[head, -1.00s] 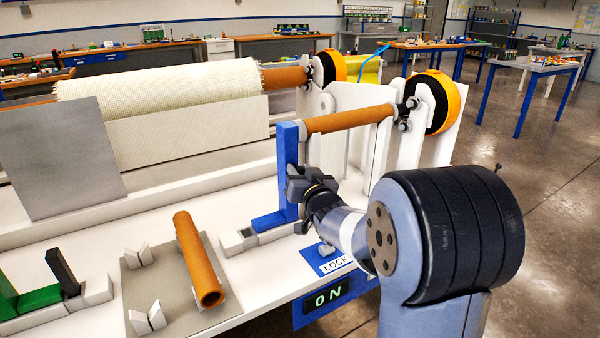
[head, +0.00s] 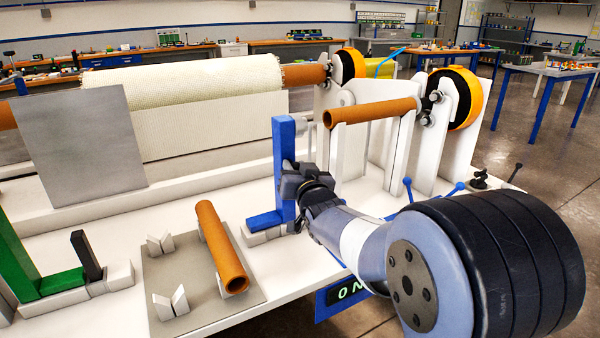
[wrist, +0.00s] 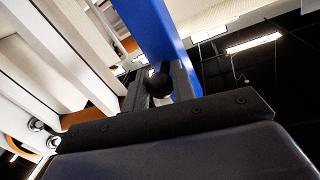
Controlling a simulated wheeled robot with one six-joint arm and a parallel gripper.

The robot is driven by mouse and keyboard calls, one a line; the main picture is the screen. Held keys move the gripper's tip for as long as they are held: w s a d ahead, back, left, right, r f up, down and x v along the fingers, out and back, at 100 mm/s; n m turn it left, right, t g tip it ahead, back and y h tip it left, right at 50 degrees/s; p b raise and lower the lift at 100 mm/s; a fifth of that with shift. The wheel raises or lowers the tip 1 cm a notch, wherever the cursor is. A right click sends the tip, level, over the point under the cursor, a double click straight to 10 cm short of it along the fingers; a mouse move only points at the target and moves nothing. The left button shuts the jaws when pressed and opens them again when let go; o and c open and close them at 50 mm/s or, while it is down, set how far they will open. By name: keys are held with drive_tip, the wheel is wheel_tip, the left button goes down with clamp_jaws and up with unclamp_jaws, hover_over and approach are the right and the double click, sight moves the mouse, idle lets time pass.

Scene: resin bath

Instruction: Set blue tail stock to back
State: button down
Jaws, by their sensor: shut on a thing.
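The blue tail stock (head: 283,165) stands upright on a white rail at the front of the bench, left of the orange tube (head: 370,110). A gap separates it from the tube's open left end. A grey pin (head: 305,125) points from it towards the tube. My gripper (head: 297,183) is at the right side of the blue post, low down. In the wrist view my gripper (wrist: 160,85) is shut on a dark round knob (wrist: 159,84) beside the blue post (wrist: 157,40). How the knob joins the post is hidden.
A second orange tube (head: 221,245) lies on a grey plate (head: 190,264) with white V-blocks. A green stock (head: 45,282) with a black post (head: 86,256) is at left. Blue levers (head: 455,188) and an ON display (head: 345,291) sit right, partly behind my arm.

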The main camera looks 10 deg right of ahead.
drive_tip(key=shift+a, duration=0.15)
drive_tip(key=c, duration=1.2)
unclamp_jaws()
drive_tip(key=shift+s+a, duration=0.1)
drive_tip(key=shift+a, duration=0.05)
drive_tip(key=shift+c, duration=0.2)
drive_tip(key=s+d, duration=0.1)
drive_tip(key=s, duration=0.9)
drive_tip(key=shift+s+d, duration=0.2)
drive_tip(key=shift+s, duration=0.15)
